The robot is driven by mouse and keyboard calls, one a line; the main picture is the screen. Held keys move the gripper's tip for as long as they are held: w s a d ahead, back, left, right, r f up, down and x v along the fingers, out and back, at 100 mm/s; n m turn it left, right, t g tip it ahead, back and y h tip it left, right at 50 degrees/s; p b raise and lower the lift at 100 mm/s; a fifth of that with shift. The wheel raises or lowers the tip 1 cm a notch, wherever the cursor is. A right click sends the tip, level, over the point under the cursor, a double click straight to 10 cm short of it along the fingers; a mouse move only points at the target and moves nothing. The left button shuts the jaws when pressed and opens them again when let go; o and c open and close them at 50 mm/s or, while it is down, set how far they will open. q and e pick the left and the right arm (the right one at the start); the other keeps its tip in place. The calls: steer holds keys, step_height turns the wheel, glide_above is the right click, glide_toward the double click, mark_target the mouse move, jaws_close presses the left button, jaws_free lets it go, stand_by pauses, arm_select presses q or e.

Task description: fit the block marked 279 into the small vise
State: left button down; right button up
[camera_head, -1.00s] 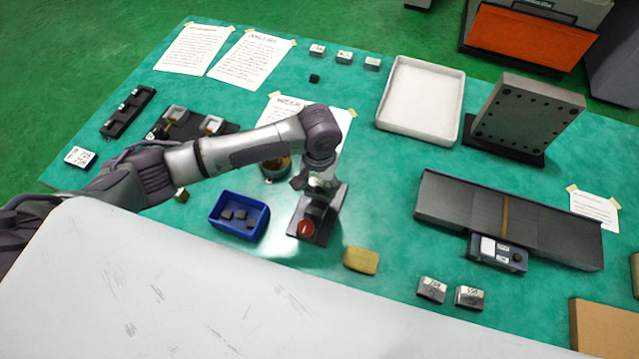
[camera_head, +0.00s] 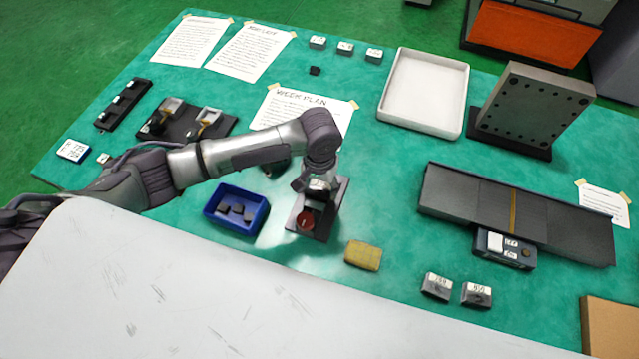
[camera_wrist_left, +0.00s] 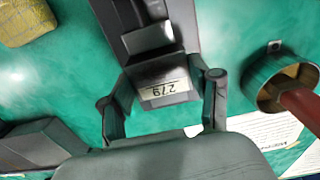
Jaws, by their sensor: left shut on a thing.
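The block marked 279 (camera_wrist_left: 165,84) is a grey metal block with a white label, seen in the left wrist view. My left gripper (camera_head: 318,184) is shut on it, with one finger on each side. The small vise (camera_head: 322,226) is dark grey with a red round end and stands on the green table. The gripper is over its far part. In the left wrist view the vise (camera_wrist_left: 138,16) lies directly beyond the block, in line with it. I cannot tell whether the block is seated between the jaws. My right gripper is not in view.
A blue bin (camera_head: 208,211) with dark pieces stands left of the vise. A yellow sponge (camera_head: 363,255) lies to its right. A round brass-lined container (camera_wrist_left: 262,82) is close beside the gripper.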

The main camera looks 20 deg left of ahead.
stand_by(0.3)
arm_select(q)
steer(key=shift+f, duration=0.15)
steer(key=shift+c, duration=0.9)
jaws_free()
step_height(320, 180, up, 12)
